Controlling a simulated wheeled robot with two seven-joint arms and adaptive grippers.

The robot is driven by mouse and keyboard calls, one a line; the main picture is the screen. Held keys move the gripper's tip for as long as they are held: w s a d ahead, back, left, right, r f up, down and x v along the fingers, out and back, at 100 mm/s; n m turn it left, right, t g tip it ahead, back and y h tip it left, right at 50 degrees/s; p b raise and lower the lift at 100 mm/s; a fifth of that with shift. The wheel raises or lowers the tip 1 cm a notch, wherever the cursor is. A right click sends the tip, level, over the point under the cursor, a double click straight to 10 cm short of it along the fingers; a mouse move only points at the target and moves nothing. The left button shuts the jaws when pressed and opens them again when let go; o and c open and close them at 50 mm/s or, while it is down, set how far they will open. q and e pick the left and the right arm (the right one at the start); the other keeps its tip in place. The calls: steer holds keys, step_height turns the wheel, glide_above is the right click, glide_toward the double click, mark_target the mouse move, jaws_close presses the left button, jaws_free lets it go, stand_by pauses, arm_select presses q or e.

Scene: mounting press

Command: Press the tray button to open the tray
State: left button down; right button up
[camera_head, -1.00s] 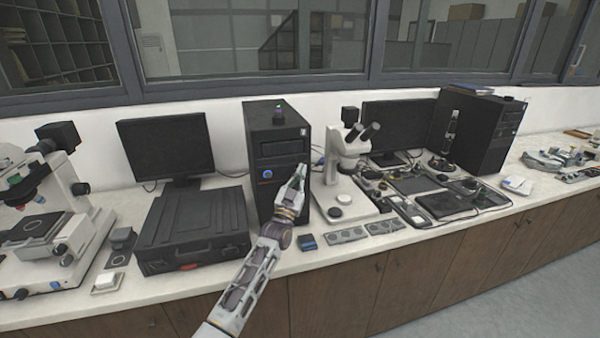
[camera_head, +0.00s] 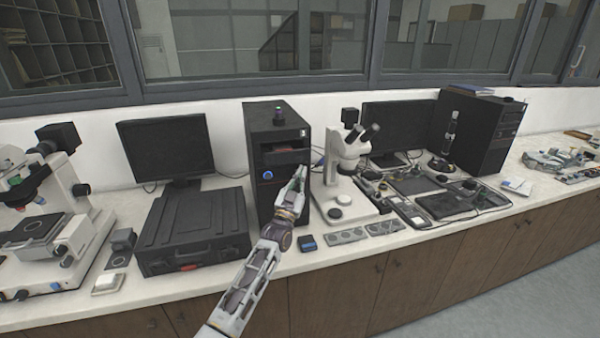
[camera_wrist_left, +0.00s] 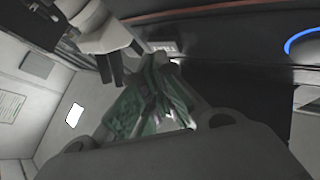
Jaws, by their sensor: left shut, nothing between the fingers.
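The black press tower (camera_head: 260,130) stands upright on the bench in the head view. Its tray (camera_head: 285,157) shows in the upper front as a dark shelf sticking out, with a dark reddish opening above it. A blue-ringed round button (camera_head: 267,175) sits below the tray on the left; part of a blue ring (camera_wrist_left: 303,42) shows in the left wrist view. My left gripper (camera_head: 302,172) is shut and empty, at the right side of the tower's front, close below the tray. The fingers (camera_wrist_left: 155,75) are dark and greenish in the wrist view. Contact cannot be told. My right gripper is out of view.
A white microscope (camera_head: 345,165) stands close to the right of my gripper. A black case (camera_head: 195,225) and a monitor (camera_head: 167,148) are to the left. A small blue box (camera_head: 307,242) lies near the bench's front edge.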

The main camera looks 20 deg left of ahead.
arm_select(q)
steer(key=shift+s+d, duration=0.25)
steer(key=shift+s, duration=0.15)
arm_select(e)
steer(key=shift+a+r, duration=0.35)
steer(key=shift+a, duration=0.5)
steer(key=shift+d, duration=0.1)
arm_select(q)
steer(key=s+d+p, duration=0.2)
steer(key=s+p, duration=0.1)
steer(key=s, duration=0.1)
steer(key=shift+s+d, duration=0.1)
steer(key=shift+d, duration=0.3)
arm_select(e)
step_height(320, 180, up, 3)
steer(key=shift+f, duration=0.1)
